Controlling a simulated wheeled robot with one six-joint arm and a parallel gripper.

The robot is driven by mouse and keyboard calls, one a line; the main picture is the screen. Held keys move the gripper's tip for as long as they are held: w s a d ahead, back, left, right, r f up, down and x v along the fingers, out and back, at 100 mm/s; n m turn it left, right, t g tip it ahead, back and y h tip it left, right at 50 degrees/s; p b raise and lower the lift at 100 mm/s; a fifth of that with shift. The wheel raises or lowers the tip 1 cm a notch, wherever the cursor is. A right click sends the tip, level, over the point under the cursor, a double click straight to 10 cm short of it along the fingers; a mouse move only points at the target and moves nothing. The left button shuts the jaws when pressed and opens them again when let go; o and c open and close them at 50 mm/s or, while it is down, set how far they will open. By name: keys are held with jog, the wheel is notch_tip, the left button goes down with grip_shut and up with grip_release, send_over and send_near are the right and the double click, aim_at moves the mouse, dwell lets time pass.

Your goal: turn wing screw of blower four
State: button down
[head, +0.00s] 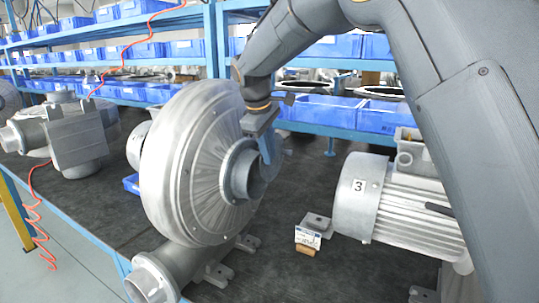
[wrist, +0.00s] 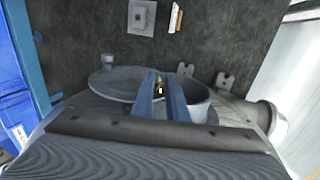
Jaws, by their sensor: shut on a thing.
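A large silver blower (head: 190,165) stands in the middle of the bench in the head view, with a round inlet pipe (head: 243,175) facing right. No number shows on it. My gripper (head: 268,150) reaches down to the inlet pipe's rim. In the wrist view the two blue-grey fingers (wrist: 164,98) are close together between a round grey plate (wrist: 112,84) and the pipe mouth (wrist: 197,103). A small brass-coloured wing screw (wrist: 158,88) shows between the fingers, mostly hidden, and they are shut on it.
A motor marked 3 (head: 375,200) stands to the right. A small card and block (head: 310,232) lie on the dark bench mat between it and the blower. Another blower (head: 75,135) is at the left. Blue bins (head: 325,112) line the shelves behind.

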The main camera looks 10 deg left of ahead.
jog(key=t+b, duration=0.2)
jog(key=b, duration=0.1)
jog(key=t+h+b, duration=0.1)
jog(key=b, duration=0.3)
jog(key=s+f+t+h+b, duration=0.1)
jog(key=t+b, duration=0.1)
jog(key=b, duration=0.1)
jog(key=shift+a+t+b, duration=0.25)
jog(key=shift+t+b, duration=0.05)
jog(key=shift+b, duration=0.05)
jog(key=shift+r+t+b, duration=0.15)
jog(key=shift+t+b, duration=0.15)
jog(key=shift+b, duration=0.35)
jog(key=c, duration=1.8)
grip_release()
jog(key=shift+o, duration=0.2)
jog(key=v, duration=0.8)
jog(key=shift+b, duration=0.4)
